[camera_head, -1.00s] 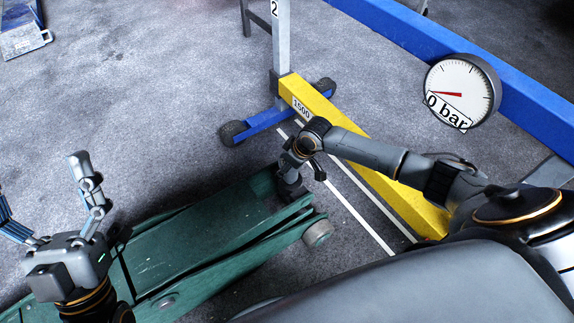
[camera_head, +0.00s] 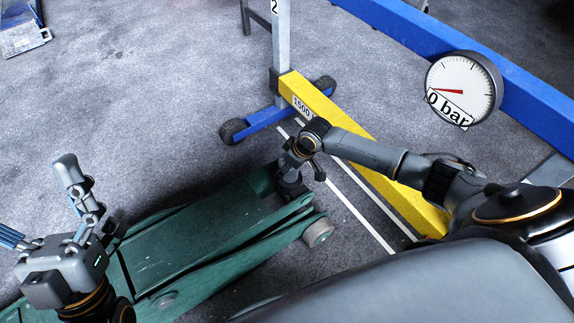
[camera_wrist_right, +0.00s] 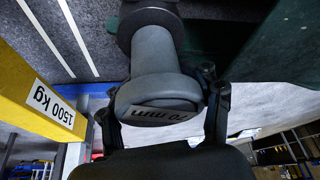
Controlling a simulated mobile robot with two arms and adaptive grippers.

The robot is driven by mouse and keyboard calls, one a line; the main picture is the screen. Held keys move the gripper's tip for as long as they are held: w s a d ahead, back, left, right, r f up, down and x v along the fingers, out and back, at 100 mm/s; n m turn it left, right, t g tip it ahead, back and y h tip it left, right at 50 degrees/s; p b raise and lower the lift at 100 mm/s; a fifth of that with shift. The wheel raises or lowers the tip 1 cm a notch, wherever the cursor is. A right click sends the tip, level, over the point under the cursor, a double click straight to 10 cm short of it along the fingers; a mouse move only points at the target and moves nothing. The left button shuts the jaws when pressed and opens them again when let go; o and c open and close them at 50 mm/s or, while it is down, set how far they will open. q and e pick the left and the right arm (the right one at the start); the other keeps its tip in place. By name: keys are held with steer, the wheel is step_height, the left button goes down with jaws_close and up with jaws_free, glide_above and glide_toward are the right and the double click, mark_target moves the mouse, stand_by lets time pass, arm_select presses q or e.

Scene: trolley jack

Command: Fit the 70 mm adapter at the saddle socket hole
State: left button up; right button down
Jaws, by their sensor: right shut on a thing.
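The 70 mm adapter (camera_wrist_right: 155,62) is a dark grey, round piece with a "70 mm" label on its near end, seen in the right wrist view. My right gripper (camera_wrist_right: 165,112) is shut on it, with a finger on each side of the labelled end. Its far end meets a wider dark round part; whether that is its own flange or the saddle I cannot tell. In the head view my right gripper (camera_head: 297,160) is over the front end of the green trolley jack (camera_head: 190,245). The socket hole is hidden. My left gripper (camera_head: 35,196) is open and empty at the lower left.
A yellow beam (camera_head: 365,150) marked 1500 kg runs close beside the right gripper, on a stand with blue feet (camera_head: 265,120). A gauge reading 0 bar (camera_head: 463,90) is at the upper right. A blue rail (camera_head: 450,55) lies behind.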

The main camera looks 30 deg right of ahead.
steer(key=shift+w, duration=0.15)
steer(key=shift+c, duration=1.6)
jaws_free()
steer(key=shift+o, duration=0.5)
steer(key=shift+s+f, duration=0.25)
steer(key=shift+f, duration=0.05)
steer(key=v, duration=1.2)
steer(key=shift+w+r, duration=0.15)
steer(key=shift+r, duration=0.05)
